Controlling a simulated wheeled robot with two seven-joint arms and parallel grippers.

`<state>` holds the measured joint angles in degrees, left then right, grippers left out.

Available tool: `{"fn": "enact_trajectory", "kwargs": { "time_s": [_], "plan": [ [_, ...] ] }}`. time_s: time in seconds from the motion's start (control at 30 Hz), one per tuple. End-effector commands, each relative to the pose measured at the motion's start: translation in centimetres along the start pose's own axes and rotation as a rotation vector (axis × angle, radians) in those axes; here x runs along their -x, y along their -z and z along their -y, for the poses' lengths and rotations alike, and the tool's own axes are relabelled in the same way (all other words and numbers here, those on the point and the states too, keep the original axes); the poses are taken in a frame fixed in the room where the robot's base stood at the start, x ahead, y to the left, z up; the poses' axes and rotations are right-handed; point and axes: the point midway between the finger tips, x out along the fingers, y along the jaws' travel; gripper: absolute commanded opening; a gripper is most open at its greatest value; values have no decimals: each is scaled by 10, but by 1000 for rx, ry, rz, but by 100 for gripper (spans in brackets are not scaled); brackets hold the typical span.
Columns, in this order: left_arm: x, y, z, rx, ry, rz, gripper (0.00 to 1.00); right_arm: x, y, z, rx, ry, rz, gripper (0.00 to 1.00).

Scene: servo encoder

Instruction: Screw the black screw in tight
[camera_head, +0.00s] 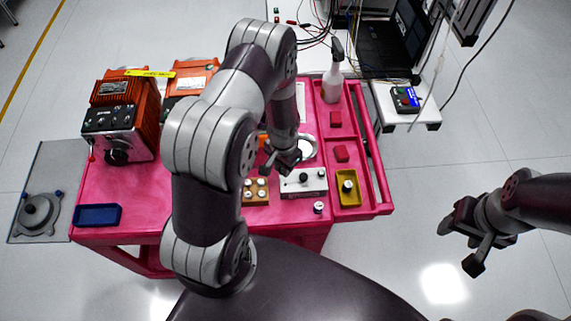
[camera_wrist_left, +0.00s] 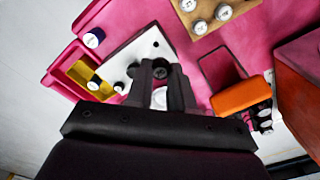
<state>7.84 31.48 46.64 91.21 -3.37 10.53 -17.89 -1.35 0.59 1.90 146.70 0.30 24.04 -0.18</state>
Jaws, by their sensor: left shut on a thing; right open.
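The white block (camera_head: 315,187) lies at the cart's front edge, with dark round parts on its top. My left gripper (camera_head: 287,168) is low over its left back part. In the left wrist view the white block (camera_wrist_left: 142,48) lies just beyond my left gripper (camera_wrist_left: 160,76). The gripper is shut on the black screw (camera_wrist_left: 160,70), whose dark round head shows between the fingertips. Whether the screw is seated in the block is hidden. My right gripper (camera_head: 464,240) is open and empty, off the cart's right side.
A yellow tray (camera_head: 349,200) holding a white-topped part stands right of the block. A wooden block (camera_head: 256,199) with several white-topped parts is on its left. One white-topped part (camera_head: 319,207) stands in front. Orange machines (camera_head: 130,100) and a blue tray (camera_head: 97,215) are further left.

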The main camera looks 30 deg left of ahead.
Motion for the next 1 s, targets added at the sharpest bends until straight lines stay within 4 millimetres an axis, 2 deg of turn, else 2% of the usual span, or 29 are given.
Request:
{"fn": "enact_trajectory", "kwargs": {
  "time_s": [0.87, 1.0],
  "plan": [
    [-64, 0, -1, -1, 0, 0, 2, -54, -6, 0, 0, 0, 0, 55],
    [-58, 0, -1, 1, -10, -1, 2, -45, -5, 0, 0, 0, 0, 55]
  ]
}}
